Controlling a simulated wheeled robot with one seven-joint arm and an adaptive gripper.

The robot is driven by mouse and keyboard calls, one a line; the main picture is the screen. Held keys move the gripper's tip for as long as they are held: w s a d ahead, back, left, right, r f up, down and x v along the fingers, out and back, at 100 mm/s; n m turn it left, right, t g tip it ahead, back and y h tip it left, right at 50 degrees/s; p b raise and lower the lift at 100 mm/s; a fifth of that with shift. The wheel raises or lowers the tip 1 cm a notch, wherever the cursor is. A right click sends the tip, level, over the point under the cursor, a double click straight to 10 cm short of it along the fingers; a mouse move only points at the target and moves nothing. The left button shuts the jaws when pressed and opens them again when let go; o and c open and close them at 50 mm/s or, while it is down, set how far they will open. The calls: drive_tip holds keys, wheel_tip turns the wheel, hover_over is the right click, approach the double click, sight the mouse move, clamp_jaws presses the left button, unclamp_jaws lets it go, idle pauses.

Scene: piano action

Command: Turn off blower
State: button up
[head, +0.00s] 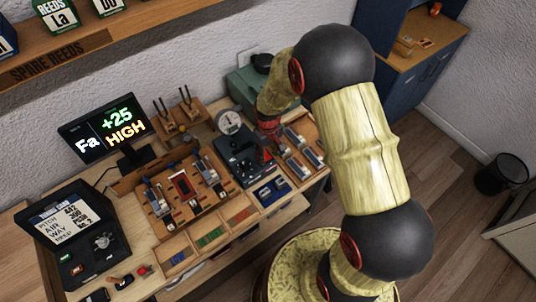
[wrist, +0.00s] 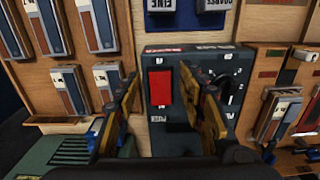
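A dark control box (wrist: 186,62) lies between and beyond my fingers in the wrist view. It carries a red rocker switch (wrist: 160,87) and a round dial (wrist: 225,82). The rocker's on or off position is not clear. My gripper (wrist: 161,80) is open and empty, with one finger on each side of the switch; contact cannot be told. In the head view the dark box (head: 243,158) stands on the bench, and my gripper (head: 269,128) is over its right side, partly hidden by my arm. A green vented housing (wrist: 68,150) shows at lower left.
Trays with metal reeds (wrist: 101,88) flank the box. A screen (head: 104,130) at left reads "Fa +25 HIGH".

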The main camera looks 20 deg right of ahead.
drive_tip(key=shift+c, duration=1.2)
clamp_jaws()
drive_tip(key=shift+r, duration=0.1)
drive_tip(key=shift+w+a+r+g+h+p, duration=0.1)
drive_tip(key=shift+w+g+h+p, duration=0.1)
drive_tip(key=shift+g+p, duration=0.4)
drive_tip(key=shift+w+a+g+h+p, duration=0.1)
drive_tip(key=shift+w+g+h+p, duration=0.1)
drive_tip(key=shift+g+p, duration=0.4)
drive_tip(key=shift+o, duration=1.7)
unclamp_jaws()
